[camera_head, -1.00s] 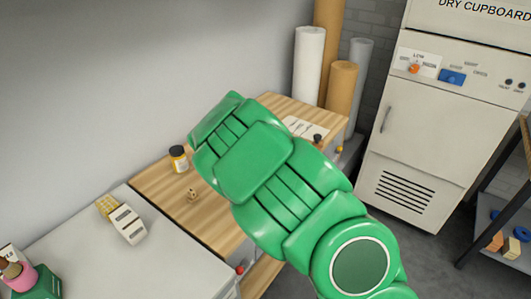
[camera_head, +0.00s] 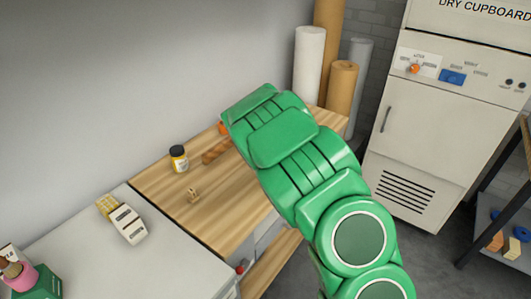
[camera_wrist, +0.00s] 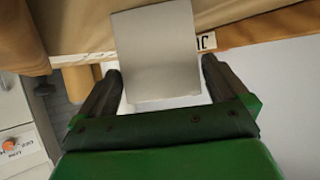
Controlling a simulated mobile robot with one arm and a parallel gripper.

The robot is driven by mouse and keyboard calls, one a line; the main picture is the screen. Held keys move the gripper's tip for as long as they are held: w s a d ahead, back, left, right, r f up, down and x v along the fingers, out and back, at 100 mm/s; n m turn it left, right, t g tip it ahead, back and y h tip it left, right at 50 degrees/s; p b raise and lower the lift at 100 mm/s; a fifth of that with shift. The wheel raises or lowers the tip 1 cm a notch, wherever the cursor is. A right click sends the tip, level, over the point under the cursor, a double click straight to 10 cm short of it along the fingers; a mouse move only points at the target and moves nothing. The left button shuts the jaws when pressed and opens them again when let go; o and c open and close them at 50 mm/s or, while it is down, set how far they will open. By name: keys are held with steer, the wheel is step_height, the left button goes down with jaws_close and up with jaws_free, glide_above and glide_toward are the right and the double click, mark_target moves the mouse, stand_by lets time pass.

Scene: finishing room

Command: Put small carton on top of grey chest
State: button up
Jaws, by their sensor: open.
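In the wrist view my gripper (camera_wrist: 161,68) is open, with one dark finger on each side. A pale grey, flat-faced block (camera_wrist: 157,52), possibly the small carton, shows between and beyond the fingertips. I cannot tell whether the fingers touch it. In the head view my green arm hides the gripper and this block. A pale grey cabinet top (camera_head: 165,262) at lower left may be the grey chest; its front is mostly out of view.
The wooden bench (camera_head: 225,220) holds a dark-capped jar (camera_head: 178,158), a small wooden piece (camera_head: 193,195) and a brown rod (camera_head: 216,151). A white label device (camera_head: 128,224) and pink-and-green items (camera_head: 24,280) stand on the grey top. Tall rolls (camera_head: 309,65) and a dry cupboard (camera_head: 430,120) stand behind.

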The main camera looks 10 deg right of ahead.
steer(key=x, duration=0.3)
steer(key=shift+w+d, duration=0.1)
steer(key=shift+w, duration=0.2)
steer(key=shift+w+f, duration=0.25)
steer(key=shift+w, duration=0.25)
steer(key=shift+c, duration=0.5)
steer(key=c, duration=0.8)
steer(key=shift+r, duration=0.45)
step_height(320, 180, up, 2)
steer(key=shift+r, duration=0.1)
steer(key=shift+w+d+r+v, duration=0.2)
steer(key=shift+r+v, duration=0.2)
steer(key=shift+v, duration=2.3)
steer(key=shift+w+d+r+v, duration=0.1)
steer(key=shift+w+r+v, duration=0.2)
steer(key=shift+v, duration=2.4)
steer(key=shift+w+d+r+v, duration=0.15)
steer(key=shift+r+v, duration=0.3)
steer(key=shift+v, duration=2.25)
